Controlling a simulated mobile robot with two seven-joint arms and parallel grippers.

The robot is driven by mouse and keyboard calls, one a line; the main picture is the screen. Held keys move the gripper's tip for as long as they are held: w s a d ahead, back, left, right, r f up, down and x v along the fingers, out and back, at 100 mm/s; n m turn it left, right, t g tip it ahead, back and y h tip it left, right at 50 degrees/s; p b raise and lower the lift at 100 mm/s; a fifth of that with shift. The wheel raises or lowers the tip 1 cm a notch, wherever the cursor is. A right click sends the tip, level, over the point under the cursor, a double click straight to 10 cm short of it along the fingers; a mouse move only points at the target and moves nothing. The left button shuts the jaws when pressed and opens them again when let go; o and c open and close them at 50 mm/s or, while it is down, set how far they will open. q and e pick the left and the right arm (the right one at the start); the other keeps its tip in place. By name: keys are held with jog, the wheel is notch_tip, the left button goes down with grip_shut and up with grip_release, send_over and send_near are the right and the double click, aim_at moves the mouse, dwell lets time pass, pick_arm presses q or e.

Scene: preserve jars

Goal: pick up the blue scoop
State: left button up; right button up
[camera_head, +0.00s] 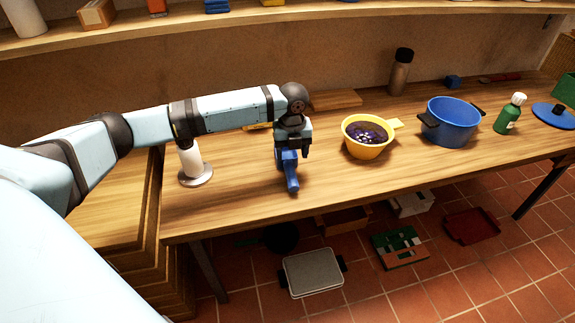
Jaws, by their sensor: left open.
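The blue scoop (290,182) is on the wooden counter, left of the yellow bowl, with its narrow end toward the counter's front edge. My left gripper (294,153) points down right over the scoop and hides its upper part. Its jaws are open. I cannot tell whether the fingers touch the scoop or whether it lies between them. My right gripper is not in view.
Right of the gripper stand a yellow bowl (368,150) of dark fruit, a blue pot (450,130) and a green bottle (509,116). A paper roll holder (195,177) stands to the left. A brown bottle (400,75) stands behind. The counter's front is clear.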

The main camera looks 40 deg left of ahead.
aim_at(289, 164)
pick_arm(q)
jog(key=shift+s+a+f+b, duration=0.15)
jog(key=shift+f+b, duration=0.1)
jog(key=shift+f, duration=1.35)
jog(key=shift+s+a+f+b, duration=0.1)
jog(key=shift+s+f+b, duration=0.1)
jog(key=shift+f, duration=1.35)
jog(key=shift+c, duration=0.4)
jog(key=shift+r, duration=0.1)
jog(key=c, duration=1)
